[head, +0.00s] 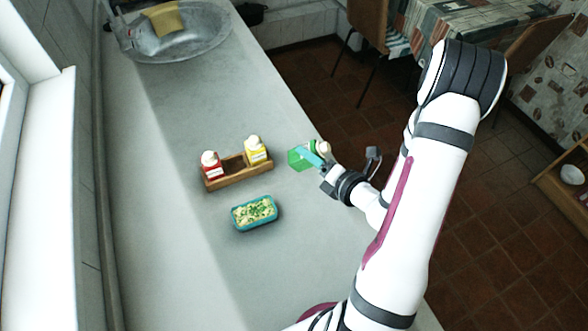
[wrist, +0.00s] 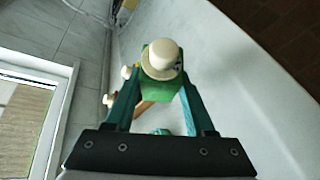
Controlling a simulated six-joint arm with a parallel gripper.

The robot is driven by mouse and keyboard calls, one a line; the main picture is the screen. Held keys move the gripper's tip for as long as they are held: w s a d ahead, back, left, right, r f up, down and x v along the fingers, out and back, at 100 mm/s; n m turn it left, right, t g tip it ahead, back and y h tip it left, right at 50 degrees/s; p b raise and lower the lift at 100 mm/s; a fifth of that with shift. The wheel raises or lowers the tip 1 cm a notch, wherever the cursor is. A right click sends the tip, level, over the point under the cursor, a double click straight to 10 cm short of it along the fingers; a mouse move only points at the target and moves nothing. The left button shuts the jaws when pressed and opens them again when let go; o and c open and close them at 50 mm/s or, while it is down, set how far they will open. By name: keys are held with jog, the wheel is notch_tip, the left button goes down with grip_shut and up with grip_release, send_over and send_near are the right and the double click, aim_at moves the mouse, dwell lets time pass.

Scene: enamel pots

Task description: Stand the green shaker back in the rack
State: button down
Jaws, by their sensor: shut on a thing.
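The green shaker (head: 298,160) has a cream cap and is held by my gripper (head: 314,160), to the right of the rack near the counter's right edge. It looks tilted, with its cap toward the right. In the wrist view the green shaker (wrist: 161,88) sits between the teal fingers of my gripper (wrist: 160,84), its cap facing the camera. The wooden rack (head: 240,179) holds a red shaker (head: 212,171) at its left end and a yellow shaker (head: 257,156) at its right end. The middle slot between them is empty. I cannot tell whether the green shaker touches the counter.
A teal dish (head: 254,213) of yellow and green food is just in front of the rack. A metal sink (head: 205,40) with a yellow cloth (head: 163,19) is at the far end. The grey counter (head: 200,110) is clear between sink and rack.

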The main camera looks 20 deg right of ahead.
aim_at(301, 167)
jog(key=w+a+f, duration=0.3)
jog(key=shift+f, duration=1.75)
jog(key=shift+f, duration=0.1)
jog(key=c, duration=0.5)
grip_release()
jog(key=v, duration=0.7)
jog(key=shift+s+d, duration=0.1)
jog(key=shift+s, duration=0.1)
